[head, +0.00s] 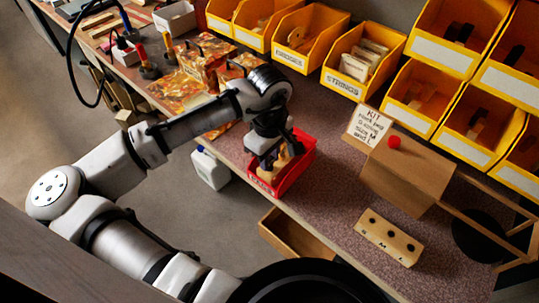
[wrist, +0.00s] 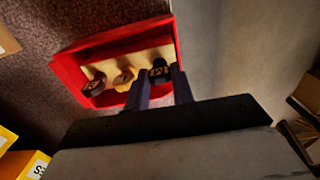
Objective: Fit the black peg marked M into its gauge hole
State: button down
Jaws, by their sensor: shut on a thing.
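The black peg (wrist: 160,70) stands at the right end of a pale wooden rack in the wrist view; its mark is too blurred to read. My gripper (wrist: 160,80) is shut on it, with one finger on each side. The peg's lower part is hidden, and I cannot tell whether it is still seated. In the head view my gripper (head: 268,158) is over the red tray (head: 298,174). The wooden gauge block (head: 389,237) lies on the bench at the lower right, with three dark holes and small letters along its edge.
A cardboard box (head: 408,172) with a red ball and a card (head: 368,124) stand behind the gauge. Yellow bins (head: 308,42) line the back. Bench between tray and gauge is clear.

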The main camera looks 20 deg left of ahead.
jog(key=shift+r+p, duration=0.75)
jog(key=shift+p, duration=0.05)
dwell(0.9)
jog(key=shift+r+p, duration=1.65)
jog(key=shift+p, duration=0.05)
jog(key=shift+r, duration=0.1)
notch_tip(320, 180, up, 4)
jog(key=p, duration=0.4)
jog(key=shift+r, duration=0.25)
notch_tip(320, 180, up, 2)
jog(key=shift+r+p, duration=0.15)
jog(key=shift+p, duration=0.4)
